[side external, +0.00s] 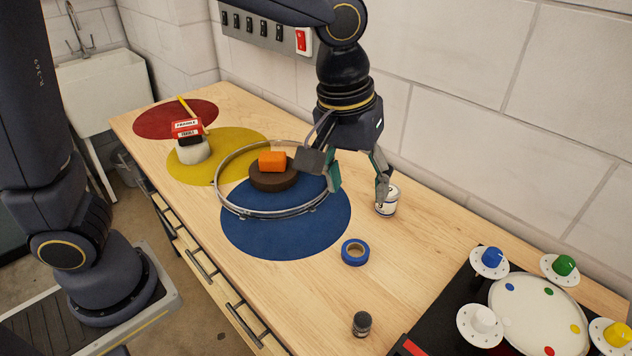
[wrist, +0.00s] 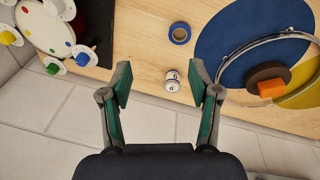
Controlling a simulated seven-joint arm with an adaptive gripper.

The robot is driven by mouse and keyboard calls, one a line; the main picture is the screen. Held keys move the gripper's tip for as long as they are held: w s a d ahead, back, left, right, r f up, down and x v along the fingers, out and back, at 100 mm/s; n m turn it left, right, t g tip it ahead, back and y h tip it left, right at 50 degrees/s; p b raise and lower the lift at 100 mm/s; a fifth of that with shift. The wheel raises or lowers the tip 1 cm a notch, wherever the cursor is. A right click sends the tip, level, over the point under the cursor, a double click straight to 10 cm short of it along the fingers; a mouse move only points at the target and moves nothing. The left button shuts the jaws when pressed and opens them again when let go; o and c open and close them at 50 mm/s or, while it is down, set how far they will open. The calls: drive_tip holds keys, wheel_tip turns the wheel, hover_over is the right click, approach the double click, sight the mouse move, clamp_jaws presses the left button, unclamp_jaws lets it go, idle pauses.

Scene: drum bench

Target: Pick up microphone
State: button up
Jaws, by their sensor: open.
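Nothing in view is clearly a microphone. A small dark cylinder with a grey top (side external: 362,323) stands at the front of the bench in the side view; I cannot tell what it is. My gripper (side external: 357,188) is open and empty, pointing down over the bench. A small white can with dark marks (side external: 388,203) stands by its right finger in the side view. In the wrist view the white can (wrist: 173,81) shows between the spread fingertips of my gripper (wrist: 160,78), nearer the right one; no contact is visible.
A metal hoop (side external: 225,208) lies on the blue and yellow discs, around a brown round block (side external: 272,182) bearing an orange block (side external: 271,161). Blue tape (side external: 355,252) lies ahead of the can. A black panel with coloured knobs (side external: 455,300) is at right. The wall runs behind.

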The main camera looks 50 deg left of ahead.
drive_tip(key=s+d+f+m+g+y, duration=0.15)
drive_tip(key=s+d+f, duration=0.25)
drive_tip(key=d+f, duration=0.45)
hover_over(363, 318)
drive_tip(key=shift+m+h, duration=0.25)
drive_tip(key=shift+m, duration=0.2)
drive_tip(key=f, duration=1)
drive_tip(key=shift+d, duration=0.3)
drive_tip(key=shift+a+f, duration=0.15)
drive_tip(key=shift+f, duration=1.45)
drive_tip(key=shift+a+f, duration=0.15)
drive_tip(key=shift+f, duration=1.4)
drive_tip(key=shift+c, duration=0.3)
clamp_jaws()
